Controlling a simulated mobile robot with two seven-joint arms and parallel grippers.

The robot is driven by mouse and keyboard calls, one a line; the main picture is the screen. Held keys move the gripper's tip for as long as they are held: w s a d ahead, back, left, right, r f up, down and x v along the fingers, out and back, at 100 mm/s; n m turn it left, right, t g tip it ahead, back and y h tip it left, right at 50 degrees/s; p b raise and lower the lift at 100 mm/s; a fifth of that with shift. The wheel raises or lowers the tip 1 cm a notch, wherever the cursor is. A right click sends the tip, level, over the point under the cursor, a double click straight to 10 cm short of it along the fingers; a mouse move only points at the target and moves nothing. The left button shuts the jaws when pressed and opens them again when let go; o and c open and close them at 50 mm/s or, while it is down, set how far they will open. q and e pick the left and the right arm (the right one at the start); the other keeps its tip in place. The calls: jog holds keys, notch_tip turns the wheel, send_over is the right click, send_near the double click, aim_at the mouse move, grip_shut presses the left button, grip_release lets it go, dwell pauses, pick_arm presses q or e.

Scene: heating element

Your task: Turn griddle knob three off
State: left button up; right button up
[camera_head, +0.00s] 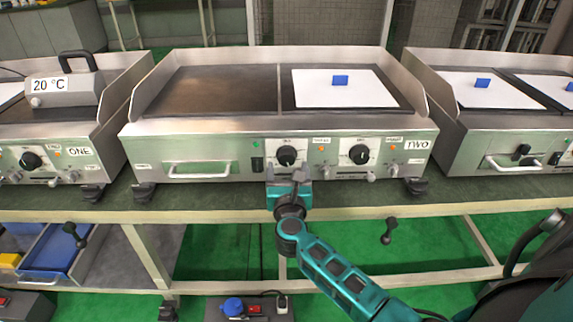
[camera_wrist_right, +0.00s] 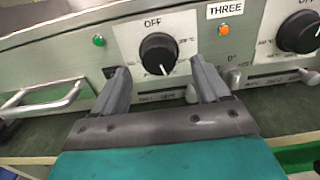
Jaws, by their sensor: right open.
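The middle griddle (camera_head: 215,122) has two black knobs on its front. The left knob (camera_head: 287,156) is large in the wrist view (camera_wrist_right: 158,53), with OFF printed above it and the label THREE (camera_wrist_right: 225,9) to its upper right. A pale mark shows at the knob's lower edge, away from OFF. My right gripper (camera_head: 290,178) is just in front of and below this knob. In the wrist view its open fingers (camera_wrist_right: 160,84) stand left and right below the knob, with nothing between them. The right knob (camera_head: 359,154) also shows in the wrist view (camera_wrist_right: 299,32). My left gripper is out of view.
A metal handle (camera_head: 199,170) sticks out left of the knobs. An orange lamp (camera_wrist_right: 232,57) and small levers lie near the right finger. Other griddles stand left (camera_head: 95,140) and right (camera_head: 460,140). The green bench top (camera_head: 240,200) below is mostly clear.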

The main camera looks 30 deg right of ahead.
aim_at(287, 162)
jog(key=shift+x, duration=1.8)
jog(key=c, duration=1)
